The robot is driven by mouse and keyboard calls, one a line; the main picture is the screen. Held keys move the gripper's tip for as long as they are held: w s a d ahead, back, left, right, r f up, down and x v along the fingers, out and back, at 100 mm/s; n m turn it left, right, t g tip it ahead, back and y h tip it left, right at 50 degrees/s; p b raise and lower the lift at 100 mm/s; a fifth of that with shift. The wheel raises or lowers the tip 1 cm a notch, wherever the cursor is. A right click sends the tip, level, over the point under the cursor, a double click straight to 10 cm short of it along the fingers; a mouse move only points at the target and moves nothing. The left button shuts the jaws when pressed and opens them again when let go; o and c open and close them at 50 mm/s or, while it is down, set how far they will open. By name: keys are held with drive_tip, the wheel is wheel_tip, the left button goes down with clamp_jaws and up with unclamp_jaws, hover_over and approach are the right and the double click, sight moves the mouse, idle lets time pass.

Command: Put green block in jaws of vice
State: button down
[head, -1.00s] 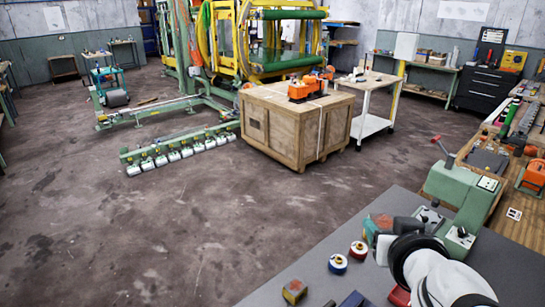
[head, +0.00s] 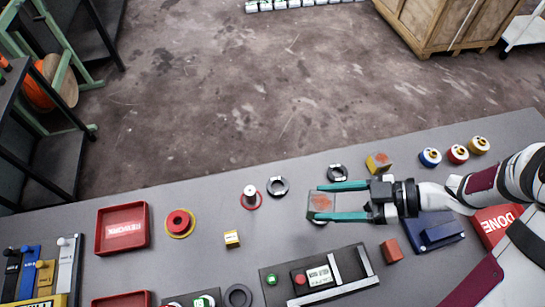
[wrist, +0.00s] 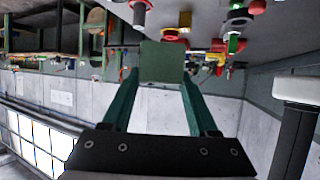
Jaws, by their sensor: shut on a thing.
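My gripper (head: 345,202) has teal fingers, shut on a block (head: 321,202) with a rust-orange patch on its top. The wrist view shows the block's plain green face (wrist: 162,62) between the two fingertips. In the head view the block appears over the grey bench, near a black ring (head: 337,172); its exact height is hard to tell.
A grey-yellow block (head: 378,163) and several coloured round pieces (head: 457,153) stand at the back right. A red DONE tray (head: 497,222), blue piece (head: 437,233) and red block (head: 392,251) lie right. A red tray (head: 122,228) sits left. A black-framed fixture (head: 318,276) lies in front.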

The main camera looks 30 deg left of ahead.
drive_tip(key=s+f+n+g+h, duration=0.2)
drive_tip(key=s+n+g+h, duration=0.15)
drive_tip(key=s+n, duration=0.2)
drive_tip(key=shift+m+g+y, duration=0.35)
drive_tip(key=shift+m, duration=0.1)
drive_tip(key=x, duration=0.4)
drive_tip(key=w+x, duration=0.1)
drive_tip(key=x, duration=0.3)
drive_tip(key=a+f+x, duration=0.1)
drive_tip(key=x, duration=0.3)
drive_tip(key=shift+a+f, duration=0.15)
wheel_tip(320, 180, down, 4)
drive_tip(key=shift+a+f, duration=0.1)
drive_tip(key=shift+c, duration=0.8)
unclamp_jaws()
drive_tip(key=shift+w, duration=0.1)
drive_tip(key=shift+o, duration=0.4)
drive_tip(key=v, duration=1.1)
drive_tip(key=shift+w+d, duration=0.2)
drive_tip(key=shift+o, duration=0.4)
drive_tip(key=shift+w+d+r, duration=0.1)
drive_tip(key=shift+d+r, duration=0.05)
drive_tip(key=shift+r, duration=0.05)
